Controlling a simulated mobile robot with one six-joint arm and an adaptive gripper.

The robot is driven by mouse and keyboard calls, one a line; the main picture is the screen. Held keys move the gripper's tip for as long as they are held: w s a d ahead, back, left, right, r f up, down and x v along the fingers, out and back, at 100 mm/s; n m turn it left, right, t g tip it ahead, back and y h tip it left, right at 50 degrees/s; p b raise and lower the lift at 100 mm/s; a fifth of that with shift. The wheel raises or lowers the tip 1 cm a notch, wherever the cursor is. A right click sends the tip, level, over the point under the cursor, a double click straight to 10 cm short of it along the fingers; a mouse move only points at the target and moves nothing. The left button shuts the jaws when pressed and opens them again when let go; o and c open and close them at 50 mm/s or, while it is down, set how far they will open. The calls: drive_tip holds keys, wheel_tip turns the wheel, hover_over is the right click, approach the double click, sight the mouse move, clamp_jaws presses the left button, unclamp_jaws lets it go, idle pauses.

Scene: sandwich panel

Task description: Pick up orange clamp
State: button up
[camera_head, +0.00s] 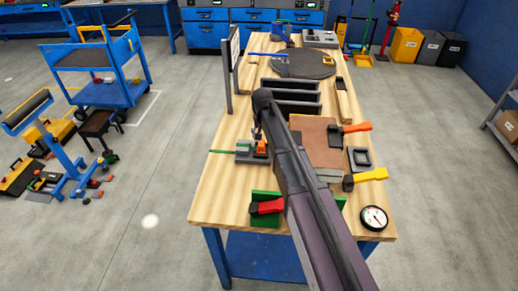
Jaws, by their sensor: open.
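An orange-handled clamp (357,127) with a dark head lies at the right edge of a brown panel (318,135) on the wooden table. My gripper (257,136) is small in view at the end of my dark arm, pointing down on the left side of the table. It is open, above or beside a grey fixture (243,152) with a small orange part (262,147). Whether it touches them I cannot tell. The orange clamp is to the right of my gripper, across my arm. My arm hides part of the panel.
A round gauge (374,218) is at the front right. Dark trays (291,96), a dark disc (303,64) and an upright frame (228,80) stand farther back. The table's front left is bare.

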sight(261, 143)
drive_tip(key=shift+w+a+f+b, duration=0.1)
drive_tip(key=shift+w+f+b, duration=0.05)
drive_tip(key=shift+f+b, duration=1.05)
drive_tip(key=shift+w+a+f+b, duration=0.1)
drive_tip(key=shift+f+b, duration=0.95)
drive_tip(key=shift+f, duration=0.2)
clamp_jaws()
